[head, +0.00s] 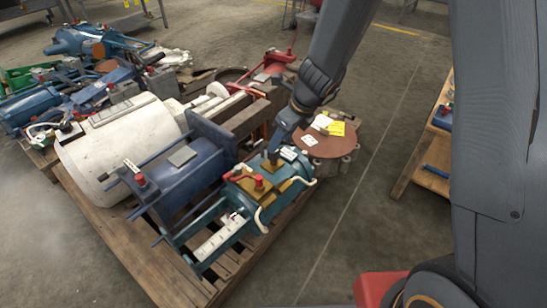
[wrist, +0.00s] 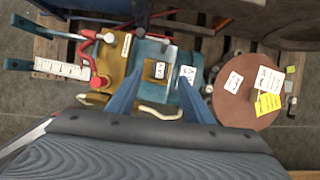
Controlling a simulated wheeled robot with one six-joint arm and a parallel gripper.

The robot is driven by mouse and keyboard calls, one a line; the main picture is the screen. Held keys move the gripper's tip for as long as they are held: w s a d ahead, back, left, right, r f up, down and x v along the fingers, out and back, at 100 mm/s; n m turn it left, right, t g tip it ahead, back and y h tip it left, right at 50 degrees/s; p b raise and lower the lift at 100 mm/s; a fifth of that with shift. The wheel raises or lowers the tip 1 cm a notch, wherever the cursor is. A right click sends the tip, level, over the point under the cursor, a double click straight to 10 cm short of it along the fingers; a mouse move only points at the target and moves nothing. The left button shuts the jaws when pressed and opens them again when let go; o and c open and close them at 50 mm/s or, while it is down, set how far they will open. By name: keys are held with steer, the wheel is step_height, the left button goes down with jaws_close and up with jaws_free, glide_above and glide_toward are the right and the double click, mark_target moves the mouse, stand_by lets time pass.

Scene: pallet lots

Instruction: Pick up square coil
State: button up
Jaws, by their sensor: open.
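A small ochre square piece, which looks like the square coil (wrist: 149,76), lies on top of a teal machine (wrist: 153,48); a pale square shows in its middle. In the head view the square coil (head: 274,169) is small and partly hidden by my gripper. My gripper (wrist: 160,78) is open, with its two blue fingers on either side of the square coil in the wrist view. In the head view my gripper (head: 273,155) reaches down just above the teal machine. I cannot tell whether the fingers touch anything.
A red-handled part (head: 258,183) and an ochre plate sit left of the coil. A round brown disc with papers (head: 325,138) stands to the right. A blue machine (head: 190,180) and a white cylinder (head: 120,145) share the wooden pallet (head: 130,240). Open floor lies right.

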mark_target(274, 155)
steer(key=shift+b+x, duration=2.35)
steer(key=shift+x, duration=1.15)
steer(key=shift+r, duration=0.1)
steer(key=shift+c, duration=0.2)
steer(key=c, duration=1.1)
steer(key=shift+c, duration=0.2)
